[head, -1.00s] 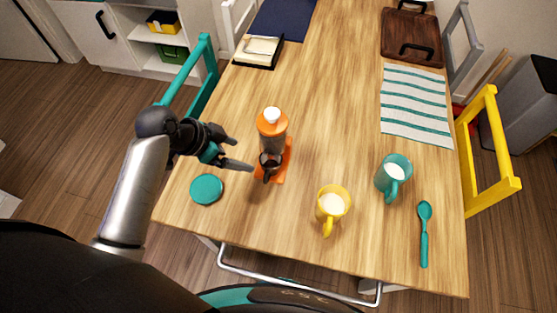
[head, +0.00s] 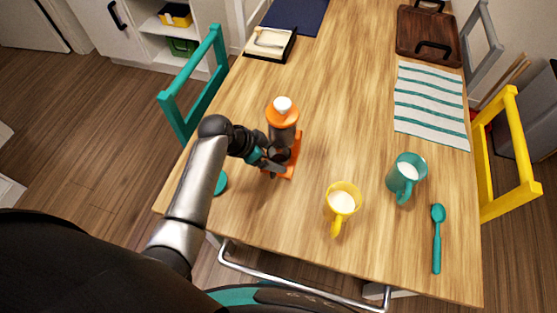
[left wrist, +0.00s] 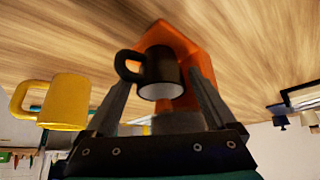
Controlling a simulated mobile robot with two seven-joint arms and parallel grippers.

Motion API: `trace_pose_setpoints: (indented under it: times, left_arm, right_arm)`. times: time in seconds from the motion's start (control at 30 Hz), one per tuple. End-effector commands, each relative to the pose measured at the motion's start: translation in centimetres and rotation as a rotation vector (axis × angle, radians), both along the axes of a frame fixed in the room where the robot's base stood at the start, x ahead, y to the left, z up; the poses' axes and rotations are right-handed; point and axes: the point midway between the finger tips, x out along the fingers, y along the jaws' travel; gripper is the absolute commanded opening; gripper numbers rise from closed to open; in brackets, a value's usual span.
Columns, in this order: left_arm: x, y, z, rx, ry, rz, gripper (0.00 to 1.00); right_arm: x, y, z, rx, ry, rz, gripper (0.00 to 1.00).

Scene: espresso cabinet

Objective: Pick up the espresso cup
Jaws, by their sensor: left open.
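The espresso cup is small and dark. In the left wrist view the cup (left wrist: 160,75) is in front of the orange base of the espresso maker (left wrist: 185,45), its handle pointing left. In the head view the orange espresso maker (head: 283,120) stands near the table's left side, and the cup is mostly hidden by my gripper. My left gripper (head: 275,165) is at the cup. Its open fingers show in the left wrist view (left wrist: 162,85), one on each side of the cup. I cannot tell whether they touch it. My right gripper is out of view.
A yellow mug (head: 341,203) and a teal mug (head: 405,178) stand to the right, with a teal spoon (head: 437,238) beyond. A teal disc (head: 220,183) is partly behind my left arm. A striped cloth (head: 430,105) lies at the right. The table's middle is clear.

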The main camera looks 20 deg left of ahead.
Motion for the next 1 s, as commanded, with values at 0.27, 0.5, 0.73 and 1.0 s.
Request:
trace_pose_setpoints:
  times: [0.27, 0.5, 0.73, 1.0]
  left_arm:
    - [0.12, -0.08, -0.16, 0.001, -0.001, 0.001, 0.9]
    - [0.09, -0.08, -0.16, 0.001, -0.001, 0.001, 0.63]
    - [0.08, -0.07, -0.16, 0.0, 0.0, 0.0, 0.37]
    - [0.1, -0.08, -0.14, 0.0, -0.001, 0.001, 0.16]
  right_arm:
    - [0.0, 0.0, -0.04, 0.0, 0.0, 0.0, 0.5]
    - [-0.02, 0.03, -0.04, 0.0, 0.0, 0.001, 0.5]
    - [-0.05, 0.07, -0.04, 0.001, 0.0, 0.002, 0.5]
    - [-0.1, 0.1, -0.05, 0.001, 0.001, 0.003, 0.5]
